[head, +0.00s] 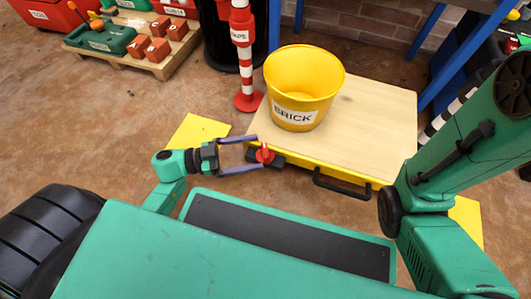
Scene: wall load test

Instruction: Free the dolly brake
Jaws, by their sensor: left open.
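The dolly (375,115) has a pale wooden top with a yellow front edge, and a yellow bucket (299,82) labelled BRICK stands on it. A small red part (264,154), which looks like the brake, sits by a dark bracket at the dolly's front left edge. My left gripper (261,152) is open, its two purple fingers spread on either side of the red part near their tips. I cannot tell whether they touch it. A black handle (341,185) is on the dolly's front edge. My right gripper is out of view.
A red-and-white post (245,70) stands close by the dolly's back left. A pallet (130,52) with green and red items lies at the upper left. Blue frame legs (450,70) rise at the right. Yellow floor patches (195,133) flank the dolly. Brown floor at left is clear.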

